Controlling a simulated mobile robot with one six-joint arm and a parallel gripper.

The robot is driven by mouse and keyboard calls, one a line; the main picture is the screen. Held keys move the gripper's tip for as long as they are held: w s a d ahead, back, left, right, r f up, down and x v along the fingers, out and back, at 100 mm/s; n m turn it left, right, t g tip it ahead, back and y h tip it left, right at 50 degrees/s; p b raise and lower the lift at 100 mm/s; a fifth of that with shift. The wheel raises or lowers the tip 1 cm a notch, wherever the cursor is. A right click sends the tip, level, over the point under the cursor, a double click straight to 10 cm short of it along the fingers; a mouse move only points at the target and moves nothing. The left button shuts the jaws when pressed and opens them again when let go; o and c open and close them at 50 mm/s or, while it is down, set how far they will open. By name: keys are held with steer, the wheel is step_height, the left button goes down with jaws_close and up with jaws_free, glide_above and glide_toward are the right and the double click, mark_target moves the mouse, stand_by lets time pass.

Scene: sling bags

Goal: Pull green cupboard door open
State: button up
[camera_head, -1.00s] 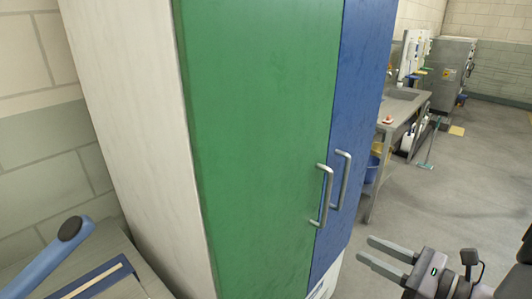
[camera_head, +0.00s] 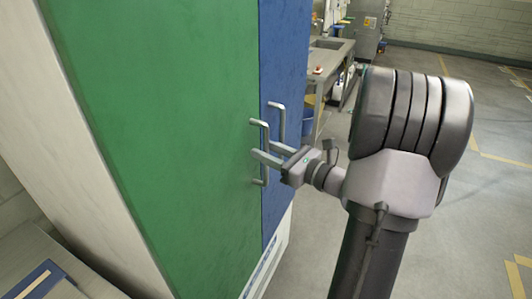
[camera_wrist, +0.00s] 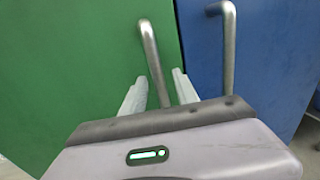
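The tall green cupboard door (camera_head: 170,130) is shut, flush beside a blue door (camera_head: 285,60). The green door has a vertical metal bar handle (camera_head: 265,135) near its right edge. The blue door's own handle (camera_head: 279,108) is just to the right. My gripper (camera_head: 268,154) is at the green door's handle. In the wrist view my gripper (camera_wrist: 155,88) is open, with one finger on each side of the green door's handle (camera_wrist: 150,50). The blue door's handle (camera_wrist: 229,50) is outside the fingers, to the right. Any finger contact with the bar cannot be told.
A metal sink bench (camera_head: 335,58) stands behind the cupboard on the right. The grey floor (camera_head: 480,210) to the right is clear.

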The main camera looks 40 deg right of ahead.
steer(key=shift+w, duration=0.15)
jaws_close()
stand_by(1.4)
